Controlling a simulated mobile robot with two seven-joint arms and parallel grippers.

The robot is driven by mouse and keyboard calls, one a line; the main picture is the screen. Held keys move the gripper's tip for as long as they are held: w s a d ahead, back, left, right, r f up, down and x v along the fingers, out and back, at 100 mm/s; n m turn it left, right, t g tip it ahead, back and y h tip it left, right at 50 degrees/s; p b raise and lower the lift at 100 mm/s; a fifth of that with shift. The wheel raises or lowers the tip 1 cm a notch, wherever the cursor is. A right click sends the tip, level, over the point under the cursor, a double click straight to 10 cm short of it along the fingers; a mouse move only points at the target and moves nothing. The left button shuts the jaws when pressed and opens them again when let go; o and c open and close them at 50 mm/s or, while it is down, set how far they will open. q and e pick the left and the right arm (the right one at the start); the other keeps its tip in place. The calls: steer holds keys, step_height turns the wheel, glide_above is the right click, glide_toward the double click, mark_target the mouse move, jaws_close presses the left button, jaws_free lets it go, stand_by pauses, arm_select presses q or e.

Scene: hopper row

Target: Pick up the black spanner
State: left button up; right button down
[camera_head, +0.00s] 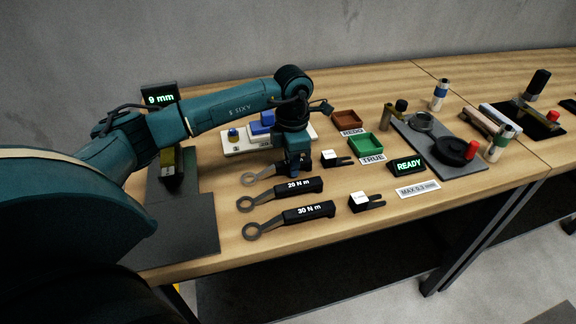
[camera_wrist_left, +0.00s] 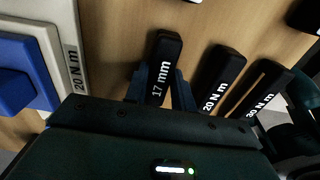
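The black spanner, labelled 17 mm, shows its dark handle (camera_wrist_left: 165,55) in the left wrist view. In the head view its grey ring end (camera_head: 250,179) sticks out to the left under my left gripper (camera_head: 300,164), which hides most of the handle. My left gripper points down, with one finger on each side of the handle in the left wrist view (camera_wrist_left: 160,78). The fingers look very close to the handle, but I cannot tell whether they press on it. My right gripper is not in view.
Two similar black wrenches lie in front, a 20 N m one (camera_head: 300,189) and a 30 N m one (camera_head: 308,212). A white tray with blue blocks (camera_head: 240,146) is behind. Green (camera_head: 365,146) and brown (camera_head: 347,119) bins stand to the right. A black mat (camera_head: 185,235) lies at left.

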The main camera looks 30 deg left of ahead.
arm_select(q)
jaws_close()
step_height(320, 180, up, 10)
steer(key=shift+b, duration=0.3)
steer(key=shift+c, duration=0.2)
jaws_free()
jaws_close()
